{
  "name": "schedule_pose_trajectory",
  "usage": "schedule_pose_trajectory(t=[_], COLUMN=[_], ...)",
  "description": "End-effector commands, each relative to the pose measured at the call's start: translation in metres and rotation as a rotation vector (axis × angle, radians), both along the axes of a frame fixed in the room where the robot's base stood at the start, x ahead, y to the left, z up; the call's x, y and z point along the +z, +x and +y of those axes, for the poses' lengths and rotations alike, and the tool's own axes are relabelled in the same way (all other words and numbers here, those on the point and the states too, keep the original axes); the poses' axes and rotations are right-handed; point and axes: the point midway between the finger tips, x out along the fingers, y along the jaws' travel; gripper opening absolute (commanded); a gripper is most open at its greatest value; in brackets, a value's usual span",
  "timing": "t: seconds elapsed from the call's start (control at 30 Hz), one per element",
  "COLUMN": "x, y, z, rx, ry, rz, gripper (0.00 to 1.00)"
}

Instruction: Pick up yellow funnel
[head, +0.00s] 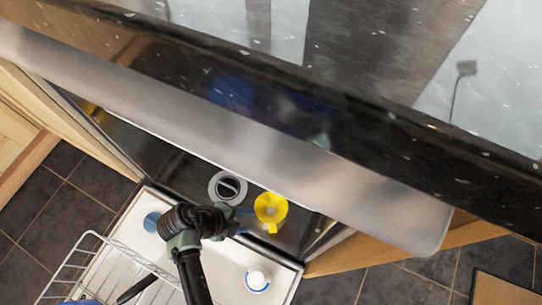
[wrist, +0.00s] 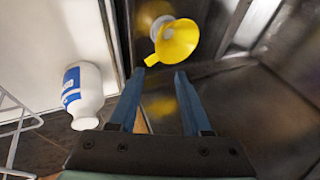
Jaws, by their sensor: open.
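The yellow funnel (head: 271,208) lies just right of my gripper (head: 244,219) in the head view, on or over a dark, shiny surface. A gap shows between the fingertips and the funnel in the wrist view.
A white bottle with a blue label (wrist: 80,92) stands left of the fingers; it also shows in the head view (head: 257,279). A grey ring-shaped part (head: 228,188) lies left of the funnel. A wire rack (head: 72,268) is at lower left. A steel panel (head: 300,168) and dark granite edge (head: 400,150) overhang behind.

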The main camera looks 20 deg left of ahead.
Motion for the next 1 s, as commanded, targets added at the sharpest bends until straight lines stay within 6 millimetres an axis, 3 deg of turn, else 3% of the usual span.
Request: schedule_pose_trajectory(t=[0.03, 0.2, 0.5, 0.83, 1.0], x=[-0.011, -0.023, -0.07, -0.085, -0.102], y=[0.0, 0.003, 0.024, 0.031, 0.037], z=[0.0, -0.002, -0.018, -0.024, -0.027], rx=[0.0, 0.0, -0.001, 0.0, -0.001], ry=[0.0, -0.001, -0.001, 0.0, 0.0], rz=[0.0, 0.0, 0.0, 0.0, 0.0], gripper=[0.48, 0.48, 0.48, 0.48, 0.48])
